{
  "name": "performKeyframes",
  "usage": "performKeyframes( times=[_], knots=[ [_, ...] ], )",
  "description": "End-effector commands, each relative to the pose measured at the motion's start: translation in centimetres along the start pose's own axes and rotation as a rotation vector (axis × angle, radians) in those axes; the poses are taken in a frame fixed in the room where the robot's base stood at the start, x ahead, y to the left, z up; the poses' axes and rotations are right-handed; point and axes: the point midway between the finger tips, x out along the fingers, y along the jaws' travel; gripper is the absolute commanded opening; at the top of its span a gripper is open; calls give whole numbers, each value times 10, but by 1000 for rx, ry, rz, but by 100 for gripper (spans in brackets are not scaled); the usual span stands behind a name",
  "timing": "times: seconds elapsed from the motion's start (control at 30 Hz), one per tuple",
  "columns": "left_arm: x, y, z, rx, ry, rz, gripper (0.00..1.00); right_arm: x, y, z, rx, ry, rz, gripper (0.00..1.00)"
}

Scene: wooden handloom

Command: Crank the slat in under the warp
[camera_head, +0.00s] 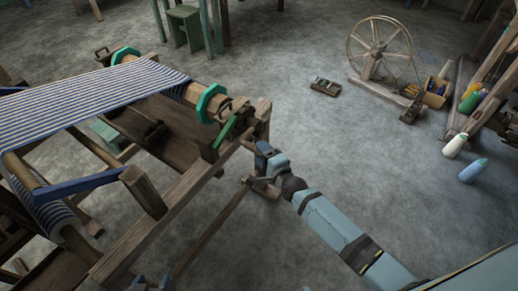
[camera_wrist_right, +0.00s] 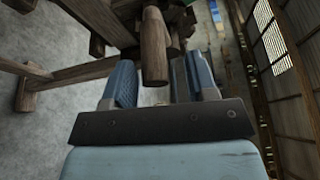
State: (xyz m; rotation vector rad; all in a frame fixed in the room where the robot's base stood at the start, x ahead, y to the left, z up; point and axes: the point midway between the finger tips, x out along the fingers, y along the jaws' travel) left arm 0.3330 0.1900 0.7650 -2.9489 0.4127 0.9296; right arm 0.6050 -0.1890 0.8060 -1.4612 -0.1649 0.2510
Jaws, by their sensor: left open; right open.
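The striped blue-and-white warp (camera_head: 90,97) stretches over the wooden loom at left. It wraps onto a roller with green octagonal flanges (camera_head: 211,103) near the loom's right corner. I cannot make out a separate slat under the warp. My right gripper (camera_head: 262,160) is open beside that corner post. In the right wrist view, a wooden crank handle (camera_wrist_right: 154,50) points in between the open blue fingers, with gaps visible beside it. My left gripper (camera_head: 151,283) is open and empty at the bottom edge, below the loom's front rail, only its tips showing.
A green lever (camera_head: 222,134) sits by the roller's end. A long wooden bar (camera_head: 210,232) slopes down in front of the loom. The floor between is clear.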

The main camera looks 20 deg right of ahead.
Motion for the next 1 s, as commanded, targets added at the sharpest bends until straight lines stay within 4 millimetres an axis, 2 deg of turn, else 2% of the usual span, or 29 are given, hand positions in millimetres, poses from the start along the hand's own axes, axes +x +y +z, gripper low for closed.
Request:
performKeyframes(
  times=[0.3, 0.5, 0.7, 1.0],
  knots=[
    [0, 0, 1, 1, -2, -1, 61, -74, 0, -1, -2, 0, 1, 53],
    [0, 0, 1, 2, 0, 0, 61, -106, 0, -1, -3, 1, 0, 53],
    [0, 0, -1, 2, 3, 0, 61, -118, -1, -1, -3, 1, -2, 53],
    [0, 0, -2, 2, 4, 1, 61, -118, -1, -1, -3, 1, -2, 53]
  ],
)
